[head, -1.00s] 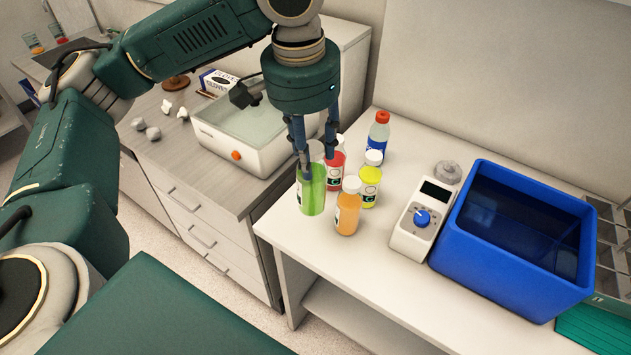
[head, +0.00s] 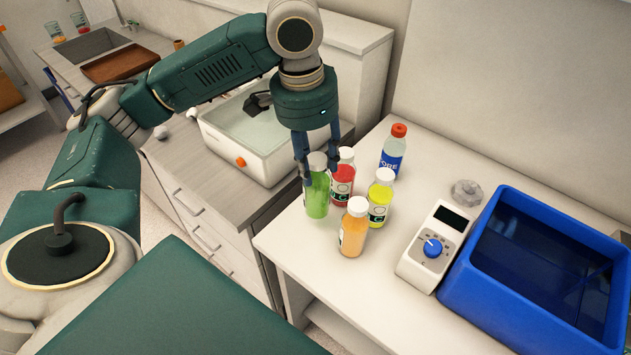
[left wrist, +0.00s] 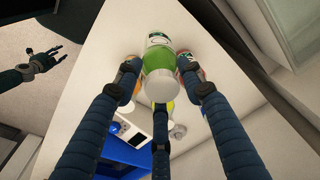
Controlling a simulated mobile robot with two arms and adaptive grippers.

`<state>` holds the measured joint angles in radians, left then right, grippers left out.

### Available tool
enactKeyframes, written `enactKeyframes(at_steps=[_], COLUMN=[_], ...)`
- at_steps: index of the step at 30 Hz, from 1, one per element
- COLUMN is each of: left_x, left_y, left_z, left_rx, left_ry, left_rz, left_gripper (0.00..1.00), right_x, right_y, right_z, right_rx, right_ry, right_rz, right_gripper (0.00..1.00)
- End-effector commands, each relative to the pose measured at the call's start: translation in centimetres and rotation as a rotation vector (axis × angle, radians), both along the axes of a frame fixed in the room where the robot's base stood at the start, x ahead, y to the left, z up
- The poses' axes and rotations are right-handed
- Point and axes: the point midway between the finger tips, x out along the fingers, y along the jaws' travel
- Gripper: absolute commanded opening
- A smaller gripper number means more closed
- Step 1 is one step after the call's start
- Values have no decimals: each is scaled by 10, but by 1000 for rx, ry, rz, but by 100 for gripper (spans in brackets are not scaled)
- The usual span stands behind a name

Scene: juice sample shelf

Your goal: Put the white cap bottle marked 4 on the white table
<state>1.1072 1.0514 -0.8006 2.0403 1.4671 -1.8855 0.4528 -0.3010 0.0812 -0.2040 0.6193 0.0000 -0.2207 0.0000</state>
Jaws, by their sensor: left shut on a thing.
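My left gripper (head: 316,175) is shut on a green bottle (head: 317,200) with a white cap. The bottle is upright at the left edge of the white table (head: 400,320); I cannot tell whether its base touches the top. The left wrist view shows the green bottle (left wrist: 160,62) between the fingers, cap toward the camera. Red (head: 342,180), yellow (head: 380,198) and orange (head: 354,228) bottles with white caps stand close beside it. No number 4 is readable on any bottle. My right gripper (left wrist: 40,62) appears in the left wrist view, fingers spread and empty.
A red-capped bottle (head: 393,152) with a blue label stands behind the group. A white device with a blue knob (head: 432,247) and a blue bin (head: 478,300) fill the right. A white water basin (head: 215,138) stands on the counter at the left. The table's front is clear.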

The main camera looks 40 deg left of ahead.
Motion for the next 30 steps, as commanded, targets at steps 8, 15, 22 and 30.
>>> enactKeyframes(at_steps=[8,15,22,30], left_x=[-1,0,0,0], left_y=[1,0,0,0], left_z=[-29,-54,-54,-57], left_rx=[1,0,-1,0], left_ry=[3,-1,-2,0], left_rz=[0,-1,0,0], left_gripper=[0,0,0,58], right_x=[17,-3,-6,1], right_y=[4,2,2,1], right_z=[3,3,3,4], right_rx=[6,3,2,2], right_ry=[-24,5,8,-2], right_rz=[-4,-7,-7,-6], right_gripper=[43,43,43,43])
